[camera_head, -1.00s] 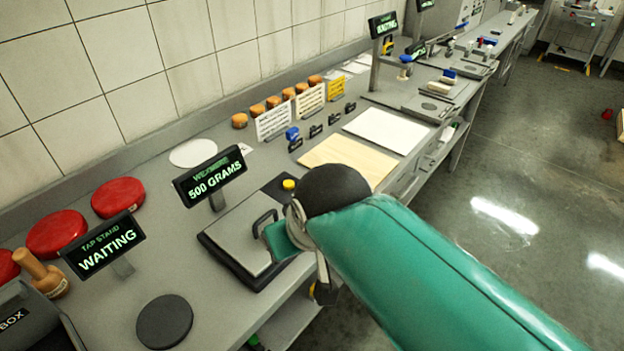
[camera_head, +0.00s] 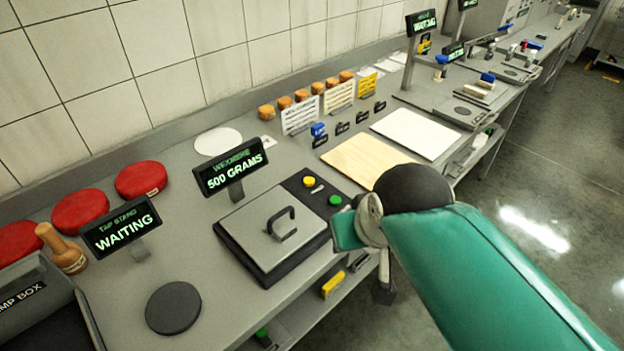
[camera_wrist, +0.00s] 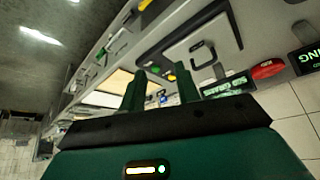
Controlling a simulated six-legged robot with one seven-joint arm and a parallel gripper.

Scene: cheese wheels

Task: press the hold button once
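The scale (camera_head: 262,222) has a grey top plate with a dark handle (camera_head: 281,224). Its rear right strip carries a yellow button (camera_head: 309,181) and a green button (camera_head: 335,200); I cannot read which is the hold button. Its display (camera_head: 231,169) reads 500 GRAMS. In the wrist view, the yellow button (camera_wrist: 171,77) and green button (camera_wrist: 155,69) appear between the fingers of my gripper (camera_wrist: 158,68). The fingers are apart with nothing held. My arm in the head view is right of the scale, and the fingers are not clear there.
A display reading WAITING (camera_head: 121,227) stands left of the scale, behind a dark round pad (camera_head: 173,308). A wooden board (camera_head: 365,160) and a white board (camera_head: 415,133) lie beyond the scale.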

